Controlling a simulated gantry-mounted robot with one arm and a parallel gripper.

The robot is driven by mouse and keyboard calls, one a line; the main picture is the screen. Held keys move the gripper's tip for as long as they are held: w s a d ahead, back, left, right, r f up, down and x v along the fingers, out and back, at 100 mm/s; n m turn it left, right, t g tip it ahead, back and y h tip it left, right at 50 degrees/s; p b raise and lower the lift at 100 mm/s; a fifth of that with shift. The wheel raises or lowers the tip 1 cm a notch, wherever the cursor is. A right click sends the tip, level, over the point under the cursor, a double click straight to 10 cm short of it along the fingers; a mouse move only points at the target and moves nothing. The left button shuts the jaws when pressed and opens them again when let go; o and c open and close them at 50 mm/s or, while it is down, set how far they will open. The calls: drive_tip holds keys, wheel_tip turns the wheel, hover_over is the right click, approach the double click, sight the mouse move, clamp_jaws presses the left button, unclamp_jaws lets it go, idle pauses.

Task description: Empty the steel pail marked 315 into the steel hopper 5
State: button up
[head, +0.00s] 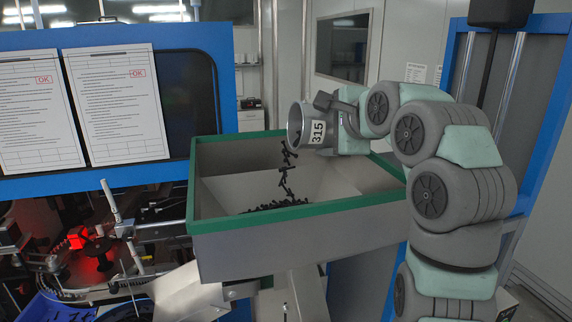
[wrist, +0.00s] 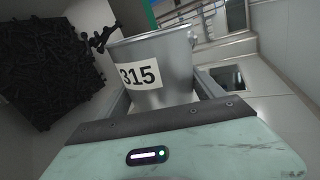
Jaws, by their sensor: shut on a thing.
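The steel pail marked 315 (head: 299,126) is tipped on its side over the hopper, its mouth facing left. Dark screw-like parts (head: 287,172) fall from its mouth in a stream. The steel hopper (head: 290,240) has a green rim, and a dark heap of parts (head: 274,205) lies at its bottom. My gripper (head: 324,122) is shut on the pail from the right. In the wrist view the pail (wrist: 172,65) sits between my gripper's fingers (wrist: 160,92), with the dark heap (wrist: 45,70) at left. The pail's inside is mostly hidden. No number 5 is legible on the hopper.
A blue-framed machine (head: 185,90) with two printed sheets (head: 115,105) stands behind and left of the hopper. A red-lit mechanism (head: 80,240) and a blue bin (head: 60,308) are at lower left. A blue-framed column rises at right behind my arm.

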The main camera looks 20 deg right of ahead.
sight(317, 113)
drive_tip(key=shift+a+r+n+h+b, duration=0.6)
drive_tip(key=shift+r+n+h+b, duration=0.3)
drive_tip(key=shift+b, duration=0.5)
idle(1.3)
drive_tip(key=shift+w+a+r+n+h+b, duration=0.1)
drive_tip(key=shift+a+r+n+h+b, duration=0.3)
drive_tip(key=shift+b, duration=0.3)
drive_tip(key=shift+a+r+n+h+b, duration=0.15)
drive_tip(key=shift+a+n+b, duration=0.2)
drive_tip(key=shift+n+b, duration=0.3)
idle(0.7)
